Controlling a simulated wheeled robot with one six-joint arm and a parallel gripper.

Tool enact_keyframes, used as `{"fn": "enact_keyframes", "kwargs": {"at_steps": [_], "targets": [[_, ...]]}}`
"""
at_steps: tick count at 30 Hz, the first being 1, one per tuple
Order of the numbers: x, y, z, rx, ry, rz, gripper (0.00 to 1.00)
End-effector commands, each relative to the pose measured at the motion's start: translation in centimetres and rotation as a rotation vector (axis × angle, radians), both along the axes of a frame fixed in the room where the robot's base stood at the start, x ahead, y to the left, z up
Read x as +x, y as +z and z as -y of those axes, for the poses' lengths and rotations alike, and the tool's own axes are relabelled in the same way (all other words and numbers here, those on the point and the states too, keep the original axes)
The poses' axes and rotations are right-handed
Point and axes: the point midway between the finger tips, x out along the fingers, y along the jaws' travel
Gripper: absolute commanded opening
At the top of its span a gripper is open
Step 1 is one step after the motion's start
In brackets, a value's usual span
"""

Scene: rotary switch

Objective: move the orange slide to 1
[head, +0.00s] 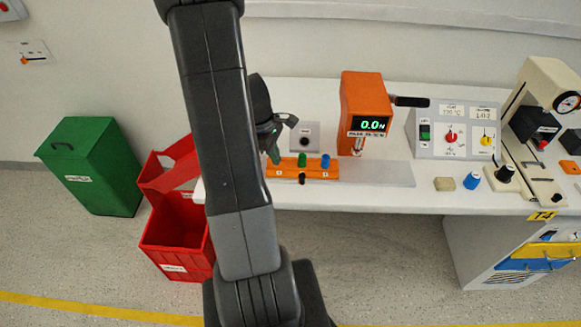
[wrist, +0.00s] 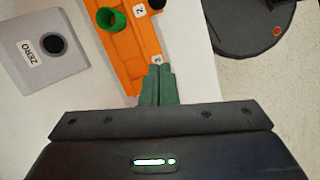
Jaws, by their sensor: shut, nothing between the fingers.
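A long orange block (head: 313,168) with number labels lies near the front edge of the white bench in the head view. It carries a green cylinder, a blue cylinder and a black knob (head: 302,179) at its front side. In the wrist view the orange block (wrist: 122,45) shows labels that look like 2 and 3, and a green hollow cylinder (wrist: 111,19). I cannot tell which part slides. My gripper (head: 275,158) is at the block's left end. In the wrist view its green fingers (wrist: 160,70) are shut and empty, beside the label 3; contact is unclear.
A grey ZERO box (wrist: 45,45) stands behind the block. An orange force gauge (head: 365,105) and a grey control panel (head: 455,132) stand to the right. My arm hides part of the bench.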

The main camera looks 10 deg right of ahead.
Motion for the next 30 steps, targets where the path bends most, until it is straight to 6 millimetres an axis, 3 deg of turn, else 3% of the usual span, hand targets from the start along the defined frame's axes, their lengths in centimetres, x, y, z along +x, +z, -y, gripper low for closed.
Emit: {"fn": "enact_keyframes", "kwargs": {"at_steps": [7, 15, 30], "targets": [[-0.7, -4.3, 0.9, 0.001, -0.002, -0.004, 0.00], [-2.3, -4.1, 3.8, 0.001, -0.002, 0.000, 0.00], [-2.7, -4.2, 4.4, 0.001, -0.002, 0.001, 0.00]]}}
